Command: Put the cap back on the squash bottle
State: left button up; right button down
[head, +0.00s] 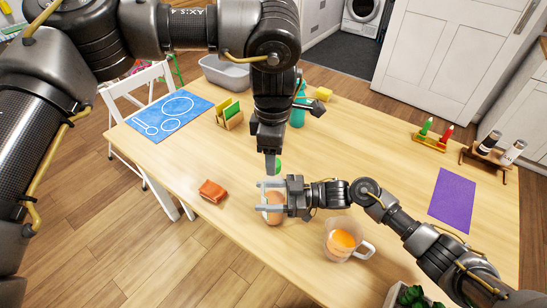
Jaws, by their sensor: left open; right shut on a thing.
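My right gripper (270,196) comes in from the right and is shut around the squash bottle (273,217), an orange-brown shape near the table's front edge. Its fingers hide part of the bottle. My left gripper (270,165) reaches down from above, just behind the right gripper, with its fingers open. A small green round thing (278,167), perhaps the cap, shows right beside the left fingertips. I cannot tell whether it touches the fingers, the bottle or the table.
A jug (336,254) of orange drink stands right of the bottle. A folded orange cloth (212,191) lies to the left. Behind are a sponge holder (229,116), a teal bottle (298,115) and a blue mat (170,115).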

pick_arm(q)
notch_tip(320, 180, up, 10)
dwell(0.4)
pick_arm(e)
jog(key=shift+c, duration=1.9)
grip_release()
pick_arm(q)
jog(key=shift+f+b, duration=1.3)
jog(key=shift+f, duration=0.05)
pick_arm(e)
jog(key=d, duration=1)
jog(key=shift+d, duration=0.4)
